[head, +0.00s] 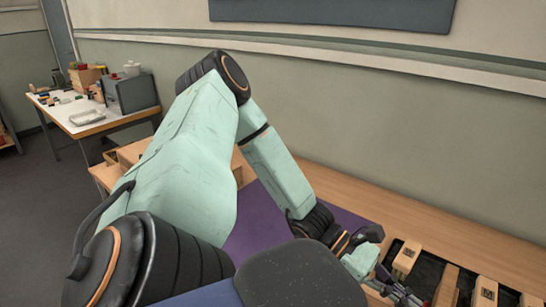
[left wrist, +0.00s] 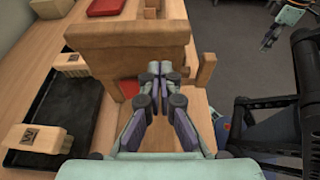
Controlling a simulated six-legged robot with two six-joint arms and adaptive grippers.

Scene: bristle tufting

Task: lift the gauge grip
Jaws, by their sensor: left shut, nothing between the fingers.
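My left gripper (head: 400,292) is at the lower right of the head view, beside wooden blocks on a dark tray. In the left wrist view its mint and purple fingers (left wrist: 160,72) are together and empty, in front of a wooden stand (left wrist: 125,45). A small upright wooden post (left wrist: 207,70) is at the stand's right end, just right of the fingertips. I cannot tell for sure which piece is the gauge grip. My right gripper (left wrist: 268,42) hangs at the upper right of the left wrist view, small and far from the stand; its jaw state is unclear.
A black tray (left wrist: 60,100) lies left of the stand, with marked wooden blocks (left wrist: 38,138) at its edges. A red piece (left wrist: 130,88) shows by the stand. A purple mat (head: 258,215) covers part of the bench (head: 450,225). A side table (head: 85,122) stands far left.

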